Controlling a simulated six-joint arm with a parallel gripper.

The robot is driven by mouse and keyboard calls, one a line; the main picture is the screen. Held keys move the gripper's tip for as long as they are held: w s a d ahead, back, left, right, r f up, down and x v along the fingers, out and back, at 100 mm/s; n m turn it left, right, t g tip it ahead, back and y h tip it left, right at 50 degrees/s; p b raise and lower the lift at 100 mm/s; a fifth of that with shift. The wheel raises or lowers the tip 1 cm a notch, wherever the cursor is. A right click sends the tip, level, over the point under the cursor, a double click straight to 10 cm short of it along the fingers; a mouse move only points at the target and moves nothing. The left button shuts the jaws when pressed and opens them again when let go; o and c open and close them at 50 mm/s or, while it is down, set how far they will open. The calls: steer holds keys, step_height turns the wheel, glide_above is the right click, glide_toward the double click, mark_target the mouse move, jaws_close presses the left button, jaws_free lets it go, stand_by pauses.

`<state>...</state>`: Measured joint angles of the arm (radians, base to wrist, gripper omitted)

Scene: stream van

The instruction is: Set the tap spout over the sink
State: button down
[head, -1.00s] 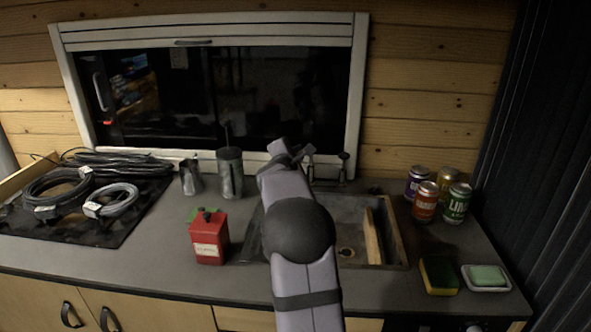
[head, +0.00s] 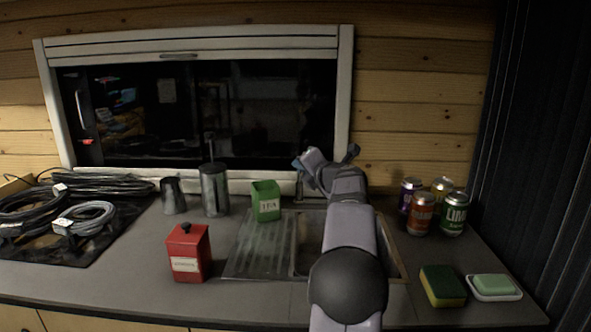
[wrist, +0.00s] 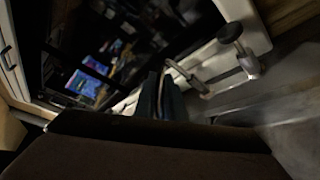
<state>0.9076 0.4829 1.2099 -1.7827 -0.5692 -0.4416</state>
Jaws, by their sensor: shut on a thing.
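My gripper (head: 303,164) is at the back edge of the sink, in front of the window frame. In the wrist view its dark fingers (wrist: 163,98) are shut at the tap spout (wrist: 186,78), a thin metal tube. The exact grip is dim and partly hidden by my wrist. A tap knob (wrist: 231,33) with a dark round top stands right of the fingers; it also shows behind my arm in the head view (head: 351,152). The sink (head: 303,246) has a ribbed drainboard on its left. My arm covers most of the basin, so the spout's direction over it cannot be told.
A red canister (head: 188,253) stands front left. Several cans (head: 421,213), a sponge (head: 442,286) and a soap dish (head: 494,289) are right of the sink. Coiled cables (head: 85,217) lie far left.

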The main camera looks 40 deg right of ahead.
steer(key=d+n+y+p, duration=0.1)
steer(key=y+p, duration=0.1)
steer(key=p, duration=0.2)
steer(key=s+d+n+y+p, duration=0.1)
steer(key=n+y+p, duration=0.1)
steer(key=p, duration=0.1)
steer(key=d+r+n+y+p, duration=0.1)
steer(key=p, duration=0.3)
steer(key=shift+s+t+y+p, duration=0.15)
steer(key=shift+t+y+p, duration=0.2)
steer(key=shift+t+y, duration=0.05)
steer(key=shift+f+n+p, duration=0.25)
steer(key=shift+n+p, duration=0.05)
steer(key=shift+p, duration=0.05)
steer(key=c, duration=1.8)
jaws_free()
steer(key=shift+f+y, duration=0.1)
steer(key=shift+y, duration=0.2)
steer(key=shift+s+f, duration=0.1)
steer(key=shift+b+v, duration=1.2)
steer(key=shift+v, duration=2.4)
